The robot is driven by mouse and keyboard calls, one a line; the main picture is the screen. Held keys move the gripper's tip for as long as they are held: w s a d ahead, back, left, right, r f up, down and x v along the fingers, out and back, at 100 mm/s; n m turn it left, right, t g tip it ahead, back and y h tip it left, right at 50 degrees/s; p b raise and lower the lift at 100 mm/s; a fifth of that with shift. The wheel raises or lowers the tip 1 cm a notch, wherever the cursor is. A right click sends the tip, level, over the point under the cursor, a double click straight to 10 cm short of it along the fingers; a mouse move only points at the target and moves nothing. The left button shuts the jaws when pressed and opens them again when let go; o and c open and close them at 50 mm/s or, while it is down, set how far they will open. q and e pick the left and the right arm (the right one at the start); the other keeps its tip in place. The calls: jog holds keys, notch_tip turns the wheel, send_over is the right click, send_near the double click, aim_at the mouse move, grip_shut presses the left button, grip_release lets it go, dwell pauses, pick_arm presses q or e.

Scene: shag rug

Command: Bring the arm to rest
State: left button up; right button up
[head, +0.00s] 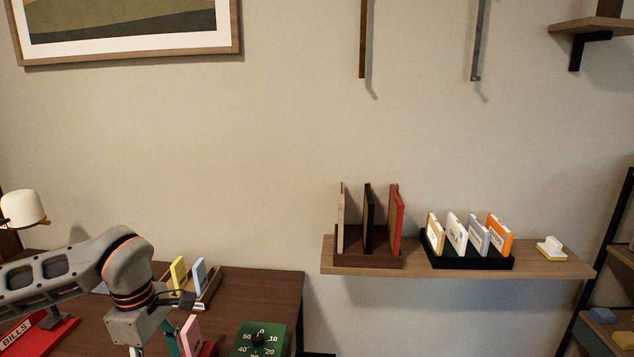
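My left arm comes in from the left over the dark wooden desk (272,287), its wrist bent downward. My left gripper (138,348) is at the bottom edge of the head view, and its fingertips are cut off. I cannot tell whether it is open or shut or holds anything. A pink card (191,333) and a teal upright piece show just right of it. My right arm and gripper are not in view.
A wooden wall shelf (420,273) holds a brown rack of boards, a black rack of cards and a small white-and-yellow block (551,250). A green timer (259,341), a red BILLS tray (50,336) and a lamp (22,208) are around the arm.

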pick_arm(q)
jog(key=s+d+f+n+g+h, duration=0.15)
jog(key=s+d+h, duration=0.35)
jog(key=d, duration=0.7)
jog(key=s+d+f+n+g+h, duration=0.15)
jog(key=s+d+h, duration=0.35)
jog(key=d, duration=0.8)
jog(key=w+d+r+n+t+h, duration=0.2)
jog(key=d+r+n+t+h, duration=0.3)
jog(key=d+r+n+h, duration=0.55)
jog(key=w+a+f+n+t+y, duration=0.45)
jog(key=a+f+n+t, duration=0.2)
jog(key=n, duration=0.65)
jog(key=w+a+f+n+t+y, duration=0.3)
jog(key=a+f+n+t+y, duration=0.4)
jog(key=n, duration=0.6)
jog(key=s+a+f+n+g+y, duration=0.2)
jog(key=s+a+f+n, duration=0.3)
jog(key=f, duration=0.5)
jog(key=s+a+f+n+g+y, duration=0.2)
jog(key=s+a+f+n+y, duration=0.2)
jog(key=f, duration=0.6)
jog(key=s+a+n, duration=0.2)
jog(key=s+a, duration=0.1)
jog(key=s, duration=0.1)
jog(key=shift+s+a+y, duration=0.15)
jog(key=shift+a+y, duration=0.1)
jog(key=shift+y, duration=0.15)
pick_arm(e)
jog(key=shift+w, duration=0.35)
